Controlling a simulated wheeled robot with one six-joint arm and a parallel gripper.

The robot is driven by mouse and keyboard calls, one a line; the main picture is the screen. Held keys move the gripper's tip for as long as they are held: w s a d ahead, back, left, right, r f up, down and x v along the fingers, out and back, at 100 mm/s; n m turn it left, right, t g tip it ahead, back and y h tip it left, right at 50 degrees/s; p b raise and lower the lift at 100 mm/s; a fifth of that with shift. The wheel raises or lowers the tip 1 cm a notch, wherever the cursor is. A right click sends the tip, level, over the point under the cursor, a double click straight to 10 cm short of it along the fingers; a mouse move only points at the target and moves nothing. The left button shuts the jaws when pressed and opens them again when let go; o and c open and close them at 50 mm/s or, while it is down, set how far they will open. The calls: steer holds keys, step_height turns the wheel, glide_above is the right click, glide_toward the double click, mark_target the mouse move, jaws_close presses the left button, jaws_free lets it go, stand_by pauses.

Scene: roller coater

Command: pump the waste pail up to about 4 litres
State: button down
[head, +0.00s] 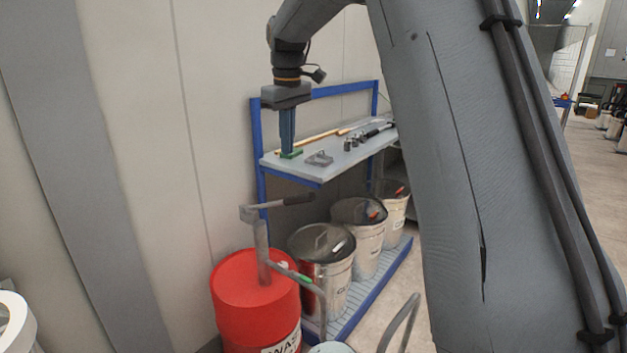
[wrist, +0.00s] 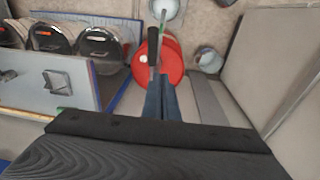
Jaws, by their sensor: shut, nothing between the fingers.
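A red waste drum (head: 235,285) stands by the wall, also seen in the wrist view (wrist: 174,68). A grey pump rises from its lid, with a lever ending in a black grip (head: 298,199); the grip also shows in the wrist view (wrist: 153,45). A spout with a green section (head: 305,279) slopes down towards a pail (head: 331,348), mostly cut off below; the wrist view also shows the pail (wrist: 168,7). Its fill level cannot be read. My gripper (head: 288,150) points down, shut and empty, above the lever's height and apart from the grip.
A blue-framed bench (head: 290,168) stands behind the drum, with a grey bracket (head: 319,158) and small metal parts on top. Several lidded steel cans (head: 325,278) stand on its lower shelf. A white round container (head: 12,320) is at far left. My arm hides much of the right.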

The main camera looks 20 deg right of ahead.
steer(key=shift+w+d+r, duration=0.45)
steer(key=shift+w+r, duration=0.1)
steer(key=shift+r, duration=0.15)
steer(key=shift+f, duration=0.1)
steer(key=p, duration=0.4)
glide_above(295, 197)
step_height(295, 197, down, 12)
steer(key=shift+w+r, duration=0.1)
steer(key=shift+r, duration=0.15)
steer(key=shift+d+f, duration=0.3)
steer(key=shift+f, duration=0.6)
steer(key=shift+d, duration=0.1)
